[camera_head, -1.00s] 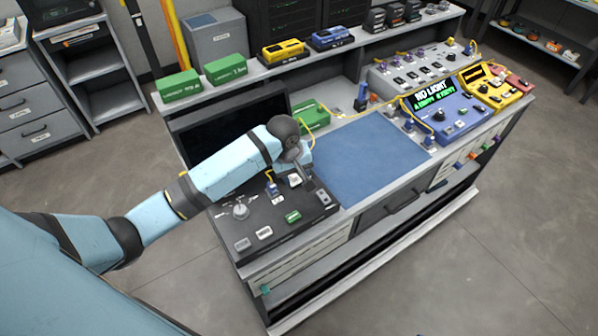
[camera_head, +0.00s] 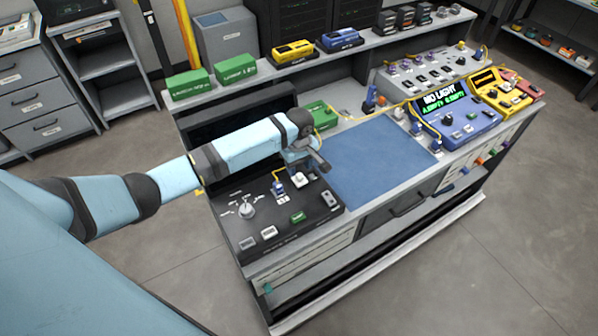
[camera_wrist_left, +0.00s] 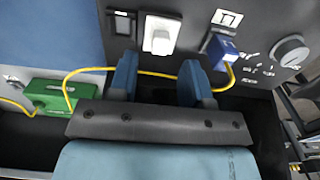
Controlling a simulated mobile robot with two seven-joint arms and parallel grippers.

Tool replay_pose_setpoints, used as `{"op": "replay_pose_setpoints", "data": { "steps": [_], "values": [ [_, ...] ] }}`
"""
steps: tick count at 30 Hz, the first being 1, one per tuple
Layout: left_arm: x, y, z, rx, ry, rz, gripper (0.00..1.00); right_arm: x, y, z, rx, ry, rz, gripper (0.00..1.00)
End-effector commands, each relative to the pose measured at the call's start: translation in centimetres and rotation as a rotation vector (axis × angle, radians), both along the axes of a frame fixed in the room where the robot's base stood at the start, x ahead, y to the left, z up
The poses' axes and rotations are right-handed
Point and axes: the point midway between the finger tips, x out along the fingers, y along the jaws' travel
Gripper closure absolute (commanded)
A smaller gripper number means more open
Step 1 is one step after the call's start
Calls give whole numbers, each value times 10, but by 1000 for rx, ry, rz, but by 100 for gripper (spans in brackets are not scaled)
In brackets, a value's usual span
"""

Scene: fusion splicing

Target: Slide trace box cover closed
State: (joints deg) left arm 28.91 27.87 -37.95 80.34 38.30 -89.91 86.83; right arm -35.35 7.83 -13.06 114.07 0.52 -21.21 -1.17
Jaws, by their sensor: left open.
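The black console (camera_head: 240,222) on the left of the bench carries a white block (camera_head: 299,180), which also shows in the wrist view (camera_wrist_left: 160,36) in a pale-edged recess. I cannot tell for sure which part is the trace box cover; the white block may be it. My left gripper (camera_head: 318,166) is above the console's back right part, behind the white block. In the wrist view its two blue fingers (camera_wrist_left: 160,82) are apart and empty, with the white block ahead between them. A blue connector (camera_wrist_left: 224,50) sits beside it. My right gripper is not in view.
A yellow cable (camera_wrist_left: 150,72) runs from a green box (camera_wrist_left: 62,95) past the fingers to the blue connector. The blue mat (camera_head: 380,165) right of the console is bare. A dark screen (camera_head: 235,120) stands behind my arm. A blue meter (camera_head: 455,115) reads "NO LIGHT".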

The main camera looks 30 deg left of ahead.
Motion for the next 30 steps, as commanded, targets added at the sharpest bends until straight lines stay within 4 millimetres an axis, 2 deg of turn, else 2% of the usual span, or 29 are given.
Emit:
{"op": "replay_pose_setpoints", "data": {
  "steps": [3,7,18,24,30],
  "values": [
    [0,0,-18,1,2,-1,55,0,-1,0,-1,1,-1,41],
    [0,0,-30,1,-1,-1,55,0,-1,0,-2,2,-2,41],
    [0,0,-35,0,-1,-1,55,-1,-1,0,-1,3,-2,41],
    [0,0,-35,0,-1,-1,100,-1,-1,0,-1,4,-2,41],
    [3,-2,-35,-1,-2,-1,100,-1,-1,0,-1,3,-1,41]
  ]
}}
